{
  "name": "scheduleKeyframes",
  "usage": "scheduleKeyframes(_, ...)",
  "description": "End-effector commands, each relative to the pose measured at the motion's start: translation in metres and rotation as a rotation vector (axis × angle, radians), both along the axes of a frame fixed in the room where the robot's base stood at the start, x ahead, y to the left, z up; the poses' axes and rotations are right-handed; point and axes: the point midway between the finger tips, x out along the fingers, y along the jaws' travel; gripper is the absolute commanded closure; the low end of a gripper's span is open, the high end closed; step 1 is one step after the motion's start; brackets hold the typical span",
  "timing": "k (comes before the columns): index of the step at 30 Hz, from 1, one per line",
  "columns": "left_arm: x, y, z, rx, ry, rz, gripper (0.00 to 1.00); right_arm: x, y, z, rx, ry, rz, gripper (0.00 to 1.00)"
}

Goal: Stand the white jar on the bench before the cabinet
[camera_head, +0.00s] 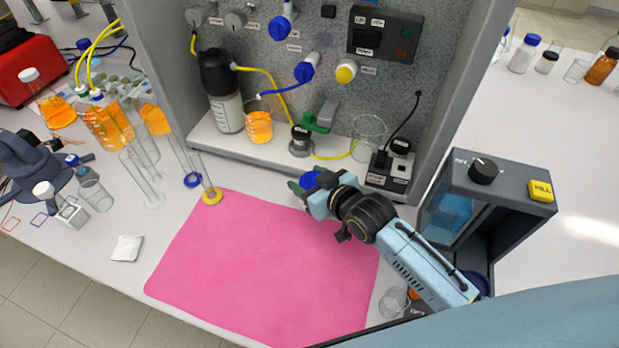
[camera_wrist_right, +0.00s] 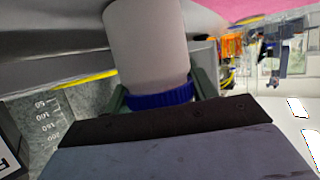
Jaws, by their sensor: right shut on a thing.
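The white jar (camera_wrist_right: 147,45) has a blue lid (camera_wrist_right: 160,96). In the wrist view my right gripper (camera_wrist_right: 160,92) is shut on it, with a green finger on either side near the lid. In the head view only the blue lid (camera_head: 309,179) shows clearly, between the fingertips of my right gripper (camera_head: 306,187), just in front of the cabinet (camera_head: 265,170). The jar's body is hidden there, and its base is out of the wrist view. I cannot tell whether it touches the bench (camera_head: 115,275). My left gripper is not in view.
A pink mat (camera_head: 250,265) covers the bench before the cabinet. A glass beaker (camera_head: 368,138) and a small scale-like box (camera_head: 390,172) stand on the cabinet floor. A dark mill (camera_head: 490,200) stands right of my right arm. Tall glass cylinders (camera_head: 150,180) stand at left.

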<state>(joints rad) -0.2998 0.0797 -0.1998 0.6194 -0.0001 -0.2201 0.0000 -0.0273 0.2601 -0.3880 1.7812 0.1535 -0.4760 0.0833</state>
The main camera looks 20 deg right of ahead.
Motion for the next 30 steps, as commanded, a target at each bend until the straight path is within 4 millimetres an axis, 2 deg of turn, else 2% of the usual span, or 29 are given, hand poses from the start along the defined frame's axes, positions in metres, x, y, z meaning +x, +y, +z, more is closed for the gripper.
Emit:
scheduleKeyframes(2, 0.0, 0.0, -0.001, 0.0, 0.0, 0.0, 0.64, 0.0, 0.0, -0.002, 0.0, 0.0, 0.0, 0.66)
scheduleKeyframes(3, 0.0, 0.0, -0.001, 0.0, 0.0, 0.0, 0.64, 0.0, 0.0, -0.002, 0.0, -0.001, 0.0, 0.4)
scheduleKeyframes(8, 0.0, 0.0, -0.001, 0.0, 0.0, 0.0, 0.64, 0.0, 0.0, -0.002, 0.0, 0.0, 0.0, 0.19)
scheduleKeyframes(16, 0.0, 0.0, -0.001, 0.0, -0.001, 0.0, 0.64, 0.0, 0.0, -0.002, 0.0, 0.001, 0.0, 0.18)
scheduleKeyframes(20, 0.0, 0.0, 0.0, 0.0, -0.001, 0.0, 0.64, -0.007, -0.003, 0.0, 0.0, 0.002, 0.0, 0.18)
scheduleKeyframes(23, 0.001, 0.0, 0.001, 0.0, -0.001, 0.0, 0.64, -0.019, -0.008, 0.006, -0.001, 0.002, 0.0, 0.18)
scheduleKeyframes(30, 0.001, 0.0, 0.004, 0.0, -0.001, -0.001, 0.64, -0.064, -0.026, 0.025, -0.002, 0.003, 0.001, 0.18)
